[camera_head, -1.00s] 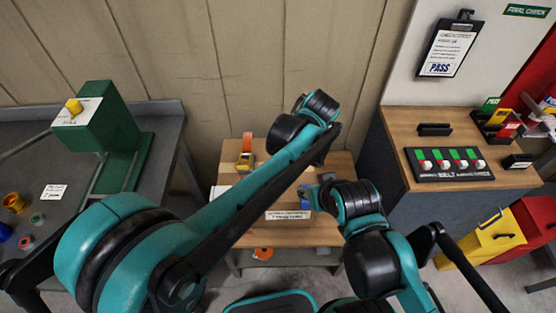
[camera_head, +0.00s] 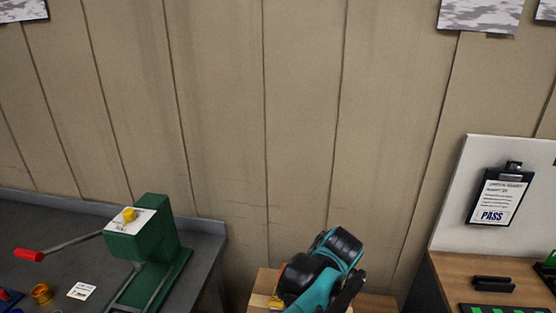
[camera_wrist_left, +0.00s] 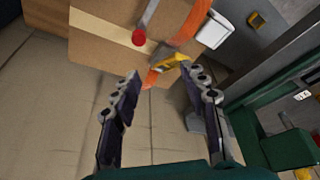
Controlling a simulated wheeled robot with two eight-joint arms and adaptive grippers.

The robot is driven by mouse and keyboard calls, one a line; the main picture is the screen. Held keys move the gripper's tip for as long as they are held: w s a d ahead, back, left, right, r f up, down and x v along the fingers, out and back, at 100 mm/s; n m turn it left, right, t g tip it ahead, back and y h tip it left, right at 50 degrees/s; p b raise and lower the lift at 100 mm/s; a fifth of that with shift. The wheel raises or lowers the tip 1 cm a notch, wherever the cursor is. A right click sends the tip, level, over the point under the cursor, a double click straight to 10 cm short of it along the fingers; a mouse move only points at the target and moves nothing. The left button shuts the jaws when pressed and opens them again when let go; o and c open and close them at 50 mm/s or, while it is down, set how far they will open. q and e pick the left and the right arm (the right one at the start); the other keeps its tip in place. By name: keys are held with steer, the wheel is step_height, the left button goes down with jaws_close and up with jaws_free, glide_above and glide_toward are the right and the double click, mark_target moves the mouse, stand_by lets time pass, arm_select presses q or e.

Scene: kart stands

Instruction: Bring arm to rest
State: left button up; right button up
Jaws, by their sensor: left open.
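My left gripper (camera_wrist_left: 160,90) shows in the left wrist view with its two dark fingers spread apart and nothing between them. Neither gripper shows in the head view, and my right gripper is out of sight.
A green press (camera_head: 150,245) with a red-ended lever stands on the grey bench (camera_head: 60,215) at left. A wooden counter (camera_head: 450,270) stands at right below a clipboard marked PASS (camera_head: 496,197).

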arm_select(q)
steer(key=s+a+r+m+h, duration=0.15)
steer(key=s+a, duration=0.25)
steer(key=a, duration=1.1)
steer(key=s+a+f+m+t, duration=0.3)
steer(key=s+a+f+m, duration=0.1)
steer(key=s+a, duration=0.5)
steer(key=a, duration=0.2)
steer(key=shift+a, duration=0.3)
steer(key=shift+s+m+h, duration=0.1)
steer(key=shift+m+h, duration=0.15)
